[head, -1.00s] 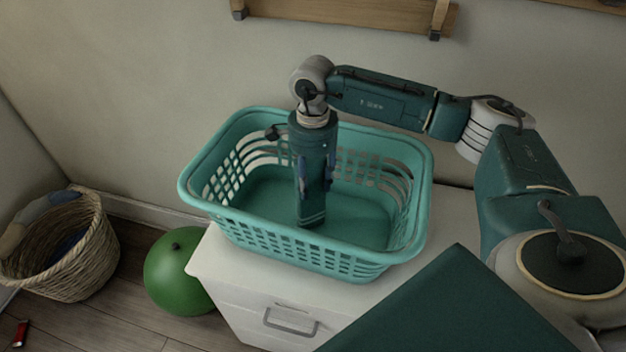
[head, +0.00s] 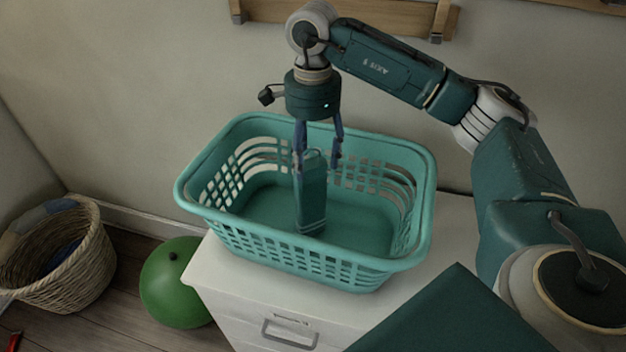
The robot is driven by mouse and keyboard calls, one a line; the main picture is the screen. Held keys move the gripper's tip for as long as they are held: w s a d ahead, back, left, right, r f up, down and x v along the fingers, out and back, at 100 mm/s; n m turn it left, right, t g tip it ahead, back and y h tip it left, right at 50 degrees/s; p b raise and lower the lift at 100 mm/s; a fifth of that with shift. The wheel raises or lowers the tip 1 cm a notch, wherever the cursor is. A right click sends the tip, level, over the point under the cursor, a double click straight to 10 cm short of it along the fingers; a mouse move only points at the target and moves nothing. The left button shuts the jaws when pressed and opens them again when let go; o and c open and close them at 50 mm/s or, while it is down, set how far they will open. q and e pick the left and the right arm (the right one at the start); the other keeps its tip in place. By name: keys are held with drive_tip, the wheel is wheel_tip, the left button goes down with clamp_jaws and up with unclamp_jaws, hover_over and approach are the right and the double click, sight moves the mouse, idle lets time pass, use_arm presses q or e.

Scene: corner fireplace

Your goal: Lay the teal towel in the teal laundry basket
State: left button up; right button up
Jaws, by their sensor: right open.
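The teal laundry basket (head: 300,256) stands on a white drawer cabinet, open at the top. The teal towel (head: 312,200) is a narrow, dark teal folded shape standing upright inside it, a little left of the middle. Its lower end appears to rest on the basket floor. My right gripper (head: 318,160) points down over the basket with its fingers spread. The fingertips are around the level of the towel's upper end; the left one overlaps it in the picture, and I cannot tell if they touch. My left gripper is not in view.
The white cabinet (head: 222,283) has a grey handle. A green ball (head: 172,290) lies on the floor to its left. A wicker basket (head: 62,265) stands further left. A wooden wall rail (head: 340,10) is behind the right arm.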

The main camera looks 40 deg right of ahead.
drive_tip(key=shift+r, duration=1.5)
